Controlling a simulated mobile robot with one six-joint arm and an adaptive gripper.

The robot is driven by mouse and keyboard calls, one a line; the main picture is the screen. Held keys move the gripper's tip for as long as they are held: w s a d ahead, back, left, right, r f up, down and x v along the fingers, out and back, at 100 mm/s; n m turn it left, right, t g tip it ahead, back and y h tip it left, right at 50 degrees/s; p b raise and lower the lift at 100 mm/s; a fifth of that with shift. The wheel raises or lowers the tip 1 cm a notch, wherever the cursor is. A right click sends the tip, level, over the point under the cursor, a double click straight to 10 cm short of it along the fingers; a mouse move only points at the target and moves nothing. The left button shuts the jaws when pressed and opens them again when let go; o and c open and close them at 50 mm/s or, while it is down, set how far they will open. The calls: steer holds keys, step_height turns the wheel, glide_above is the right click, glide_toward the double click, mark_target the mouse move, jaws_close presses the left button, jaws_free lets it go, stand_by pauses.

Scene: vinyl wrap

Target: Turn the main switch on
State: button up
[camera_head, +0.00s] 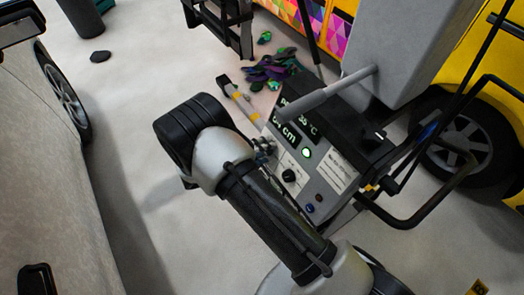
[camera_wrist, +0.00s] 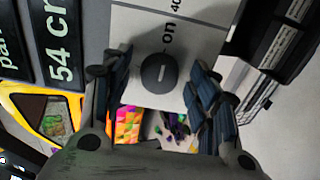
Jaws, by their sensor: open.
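The main switch is a round dark knob (camera_wrist: 156,82) on a pale panel (camera_wrist: 130,30), in the wrist view. A short light mark on its face runs up and down the picture, roughly in line with the word "on" above it. My gripper (camera_wrist: 161,75) is open, with one finger on each side of the knob and visible gaps between. I cannot tell how far it reaches along the knob. In the head view my gripper (camera_head: 264,148) is at the left side of the console (camera_head: 325,200) and seems to hide the switch.
A car (camera_head: 55,180) stands left, with bare floor between.

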steer(key=v, duration=1.2)
stand_by(0.5)
